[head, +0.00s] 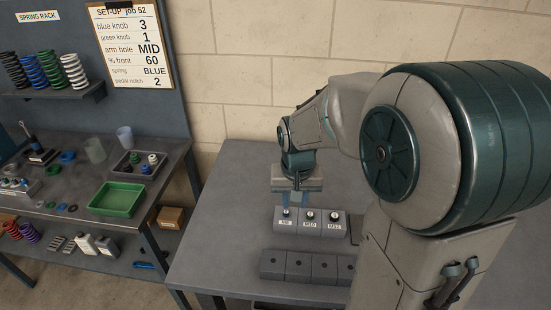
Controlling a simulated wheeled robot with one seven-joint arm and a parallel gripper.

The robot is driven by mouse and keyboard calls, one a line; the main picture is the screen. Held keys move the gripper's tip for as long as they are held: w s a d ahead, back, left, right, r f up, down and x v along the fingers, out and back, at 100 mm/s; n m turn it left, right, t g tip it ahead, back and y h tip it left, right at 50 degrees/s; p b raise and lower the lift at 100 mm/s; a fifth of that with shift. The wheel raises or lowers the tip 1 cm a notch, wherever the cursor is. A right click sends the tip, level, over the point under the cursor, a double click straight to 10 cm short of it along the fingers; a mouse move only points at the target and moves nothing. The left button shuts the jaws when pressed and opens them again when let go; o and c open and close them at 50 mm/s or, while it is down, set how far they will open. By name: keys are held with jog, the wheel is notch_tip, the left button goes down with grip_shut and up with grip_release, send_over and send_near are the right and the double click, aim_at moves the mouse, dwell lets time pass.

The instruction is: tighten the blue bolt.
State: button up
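My gripper (293,198) points down over the left end of a grey block (308,228) on the right-hand table. The block has several small bolt heads on top and white labels below them. One bolt (286,212) sits just under my fingers, at the left label; the middle bolt (308,215) and right bolt (334,216) stand clear of them. The heads look dark and pale, and I cannot make out which one is blue. The fingers look bluish. Whether they touch the left bolt, or are open or shut, is too small to tell.
A row of dark grey blocks with holes (306,266) lies in front of the labelled block. The table (225,235) is bare to the left. A separate bench at left holds a green tray (117,199) and small parts. A set-up sheet (130,50) hangs behind.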

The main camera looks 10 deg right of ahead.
jog(key=m+g+p, duration=0.1)
jog(key=p, duration=0.2)
send_near(286, 212)
jog(key=shift+s+d+f, duration=0.15)
jog(key=shift+s, duration=0.1)
jog(key=shift+w+f, duration=0.4)
jog(key=shift+f, duration=0.1)
notch_tip(286, 212, down, 7)
jog(key=b, duration=0.5)
jog(key=n, duration=0.5)
jog(key=shift+n+p, duration=0.3)
jog(key=n+p, duration=0.1)
jog(key=n, duration=0.3)
jog(key=shift+r, duration=0.1)
jog(key=n+p, duration=0.1)
jog(key=n, duration=0.1)
jog(key=shift+n, duration=0.3)
jog(key=n+p, duration=0.1)
jog(key=n, duration=0.1)
jog(key=shift+r+n, duration=0.1)
jog(key=shift+n, duration=0.2)
jog(key=n+p, duration=0.1)
jog(key=n, duration=0.1)
jog(key=shift+n, duration=0.4)
jog(key=n+p, duration=0.2)
jog(key=shift+n+p, duration=0.3)
jog(key=shift+n, duration=0.1)
jog(key=shift+n+p, duration=0.7)
jog(key=shift+n, duration=0.9)
grip_shut()
